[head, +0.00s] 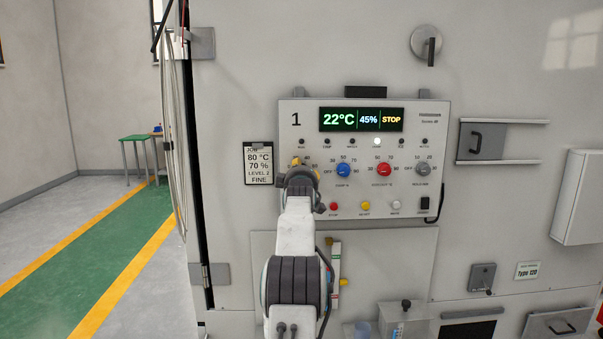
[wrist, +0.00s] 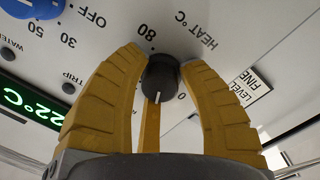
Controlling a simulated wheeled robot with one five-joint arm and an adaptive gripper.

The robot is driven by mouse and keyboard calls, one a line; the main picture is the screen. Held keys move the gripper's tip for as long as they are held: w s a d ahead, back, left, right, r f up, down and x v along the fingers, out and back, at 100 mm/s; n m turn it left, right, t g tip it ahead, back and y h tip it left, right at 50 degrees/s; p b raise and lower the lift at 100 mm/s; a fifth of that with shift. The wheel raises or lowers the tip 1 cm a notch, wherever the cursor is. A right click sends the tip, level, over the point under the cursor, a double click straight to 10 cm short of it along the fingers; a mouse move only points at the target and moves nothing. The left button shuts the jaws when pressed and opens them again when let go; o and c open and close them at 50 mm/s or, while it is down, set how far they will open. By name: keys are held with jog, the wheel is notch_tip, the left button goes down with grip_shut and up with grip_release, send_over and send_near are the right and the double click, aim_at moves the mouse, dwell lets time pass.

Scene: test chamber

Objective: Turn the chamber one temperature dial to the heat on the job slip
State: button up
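A white mark on the dial faces the bottom of that view, away from the printed 80. The 0 is to its lower right; other marks are hidden by the fingers. In the head view my gripper (head: 298,166) covers most of this dial at the panel's left. The job slip (head: 259,164) left of the panel reads 80 °C, 70 %, Level 2, Fine. The display (head: 361,119) reads 22°C, 45%, STOP.
A blue dial (head: 343,170), a red dial (head: 383,170) and a grey dial (head: 422,169) stand in a row to the right. Red, yellow and white buttons (head: 365,206) lie below. Cables (head: 172,130) hang at the chamber's left edge. Open floor lies further left.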

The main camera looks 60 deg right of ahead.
jog(key=shift+s+a+r, duration=0.1)
jog(key=shift+r, duration=0.05)
grip_shut()
jog(key=shift+r, duration=0.1)
jog(key=m, duration=0.4)
jog(key=shift+r+m+p, duration=0.15)
jog(key=shift+m+p, duration=0.15)
jog(key=shift+m, duration=0.1)
jog(key=shift+m+p, duration=0.3)
jog(key=shift+m, duration=1.9)
jog(key=shift+a, duration=0.1)
jog(key=shift+o, duration=0.9)
grip_release()
jog(key=o, duration=0.4)
jog(key=shift+w+f+y, duration=0.2)
jog(key=shift+f+y, duration=0.1)
